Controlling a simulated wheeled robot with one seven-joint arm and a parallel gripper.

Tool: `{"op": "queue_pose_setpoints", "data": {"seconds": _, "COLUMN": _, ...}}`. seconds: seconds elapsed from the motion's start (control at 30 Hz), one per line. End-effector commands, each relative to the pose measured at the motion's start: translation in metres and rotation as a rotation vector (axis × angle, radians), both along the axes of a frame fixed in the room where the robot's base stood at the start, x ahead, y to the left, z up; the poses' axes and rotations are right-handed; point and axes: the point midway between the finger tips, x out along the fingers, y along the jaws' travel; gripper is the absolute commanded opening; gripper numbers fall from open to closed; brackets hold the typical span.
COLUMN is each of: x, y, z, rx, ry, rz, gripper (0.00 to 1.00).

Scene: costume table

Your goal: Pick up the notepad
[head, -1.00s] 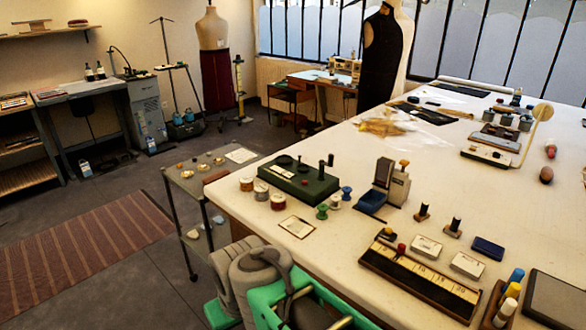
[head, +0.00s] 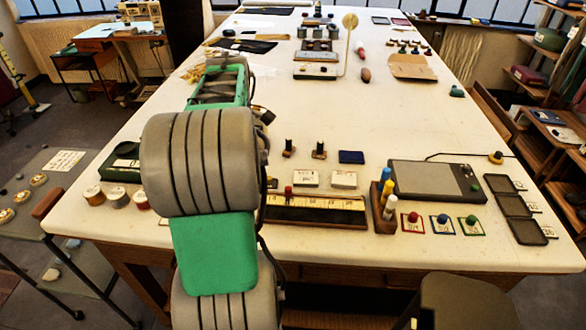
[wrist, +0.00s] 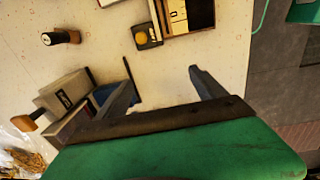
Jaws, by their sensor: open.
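I cannot single out the notepad with certainty. A small pale card-like piece (head: 164,222) shows at the table's left front edge in the head view, mostly hidden behind my arm. A dark blue flat block (head: 351,157) lies behind two white labelled boxes. In the head view my arm covers the table's left part, and the fingers cannot be made out there.
The wrist view shows a grey device (wrist: 65,98) left of the fingers, a black-topped spool (wrist: 60,37) and a ruler case (wrist: 188,15). The table's middle is clear.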

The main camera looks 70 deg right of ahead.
Motion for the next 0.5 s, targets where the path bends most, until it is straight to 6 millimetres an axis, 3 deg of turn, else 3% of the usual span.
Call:
{"op": "queue_pose_setpoints", "data": {"seconds": 0.03, "x": -0.041, "y": -0.034, "z": -0.001, "rx": 0.019, "ry": 0.013, "rz": -0.003, "gripper": 0.80}}
{"op": "queue_pose_setpoints", "data": {"seconds": 0.1, "x": -0.085, "y": -0.064, "z": -0.004, "rx": 0.035, "ry": 0.021, "rz": 0.024, "gripper": 0.80}}
{"op": "queue_pose_setpoints", "data": {"seconds": 0.2, "x": -0.125, "y": -0.084, "z": -0.009, "rx": 0.050, "ry": 0.026, "rz": 0.051, "gripper": 0.80}}
{"op": "queue_pose_setpoints", "data": {"seconds": 0.3, "x": -0.137, "y": -0.090, "z": -0.018, "rx": 0.057, "ry": 0.027, "rz": 0.064, "gripper": 0.80}}
{"op": "queue_pose_setpoints", "data": {"seconds": 0.5, "x": -0.136, "y": -0.090, "z": -0.045, "rx": 0.059, "ry": 0.028, "rz": 0.066, "gripper": 0.80}}
